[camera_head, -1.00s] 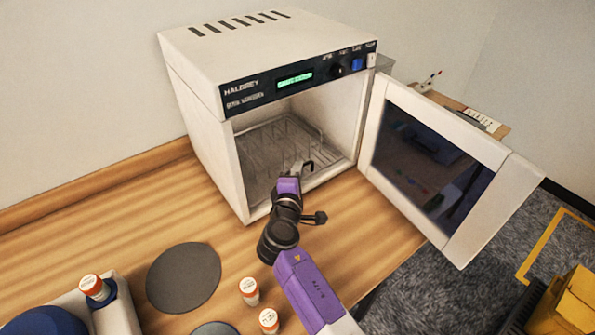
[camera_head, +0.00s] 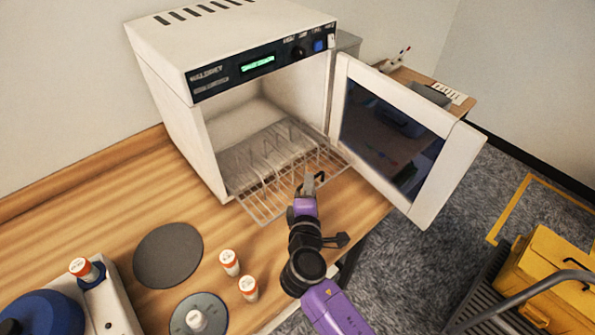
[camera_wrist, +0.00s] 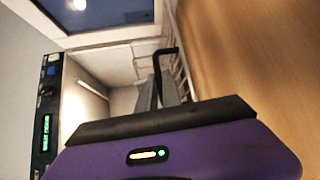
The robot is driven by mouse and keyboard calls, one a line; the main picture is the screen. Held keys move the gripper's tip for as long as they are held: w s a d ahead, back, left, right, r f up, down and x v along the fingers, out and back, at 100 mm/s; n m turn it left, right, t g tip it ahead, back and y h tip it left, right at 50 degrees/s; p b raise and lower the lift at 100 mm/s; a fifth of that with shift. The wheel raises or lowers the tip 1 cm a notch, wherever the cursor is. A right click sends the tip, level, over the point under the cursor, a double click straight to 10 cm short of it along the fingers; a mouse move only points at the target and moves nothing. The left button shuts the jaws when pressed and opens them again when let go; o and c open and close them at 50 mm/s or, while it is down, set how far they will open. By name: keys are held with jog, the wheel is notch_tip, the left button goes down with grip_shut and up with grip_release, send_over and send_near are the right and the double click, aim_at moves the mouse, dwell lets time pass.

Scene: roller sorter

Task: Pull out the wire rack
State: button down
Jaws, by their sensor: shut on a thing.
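The wire rack (camera_head: 262,207) sticks partway out of the white oven (camera_head: 172,118), past its front opening, with its back part still inside. My gripper (camera_head: 310,184) is at the rack's front edge, shut on the rack. In the wrist view, the gripper's fingers (camera_wrist: 160,92) and a black hook-shaped piece stand in front of the rack's wires (camera_wrist: 181,62). The exact contact is too small to tell. The oven door (camera_head: 390,135) stands wide open to the right.
The wooden bench in front of the oven has a dark round disc (camera_head: 168,254) and orange-capped vials (camera_head: 229,262) near my arm. A centrifuge-like device (camera_head: 95,300) stands at the lower left. A yellow case (camera_head: 548,285) is at the lower right.

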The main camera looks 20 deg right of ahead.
jog(key=shift+s+d+f, duration=0.1)
jog(key=shift+s+d, duration=0.05)
jog(key=shift+s, duration=0.55)
jog(key=c, duration=1.5)
grip_release()
jog(key=b+v, duration=0.1)
jog(key=v, duration=0.6)
jog(key=shift+s, duration=0.35)
